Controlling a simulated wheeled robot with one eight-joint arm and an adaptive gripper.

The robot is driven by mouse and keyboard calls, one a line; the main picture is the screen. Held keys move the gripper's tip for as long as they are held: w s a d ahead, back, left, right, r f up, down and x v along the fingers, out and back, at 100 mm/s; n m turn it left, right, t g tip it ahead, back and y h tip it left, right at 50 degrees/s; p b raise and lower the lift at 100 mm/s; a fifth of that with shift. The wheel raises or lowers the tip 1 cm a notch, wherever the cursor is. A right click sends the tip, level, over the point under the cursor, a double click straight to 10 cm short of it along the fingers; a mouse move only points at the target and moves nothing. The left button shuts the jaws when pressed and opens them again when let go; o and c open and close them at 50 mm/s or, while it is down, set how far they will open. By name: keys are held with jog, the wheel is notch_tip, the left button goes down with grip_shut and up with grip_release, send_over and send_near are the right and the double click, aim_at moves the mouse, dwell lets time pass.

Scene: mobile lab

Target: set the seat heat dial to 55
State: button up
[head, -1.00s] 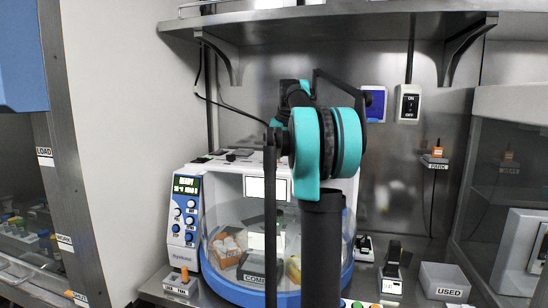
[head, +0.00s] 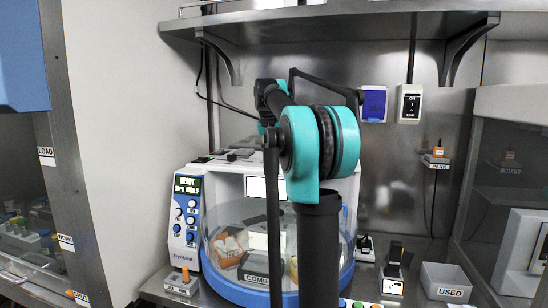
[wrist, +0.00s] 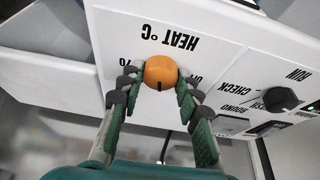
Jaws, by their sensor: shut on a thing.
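An orange round dial (wrist: 160,70) sits on a white panel (wrist: 225,45) in the wrist view, beside an upside-down label reading HEAT °C. A black pointer mark on the dial faces the bottom of the picture. Partly covered scale marks show at both sides; the left one seems to read 70. My gripper (wrist: 158,77) has its dark green and grey fingers on either side of the dial, shut on it. In the head view my arm shows, but the gripper and this dial cannot be made out.
In the wrist view a black knob (wrist: 281,99) labelled CHECK and RUN is at right. In the head view a blue-and-white machine (head: 187,222) with a clear dome stands behind my arm. A box marked USED (head: 446,283) is at right, under a metal shelf (head: 330,27).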

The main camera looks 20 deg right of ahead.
jog(key=m+g+h, duration=0.1)
jog(key=m, duration=0.3)
jog(key=shift+w+a, duration=0.1)
jog(key=shift+m+g+h, duration=0.3)
jog(key=shift+m+g, duration=0.3)
jog(key=shift+m, duration=1)
jog(key=o, duration=1.1)
jog(key=shift+o, duration=0.2)
jog(key=v, duration=1.2)
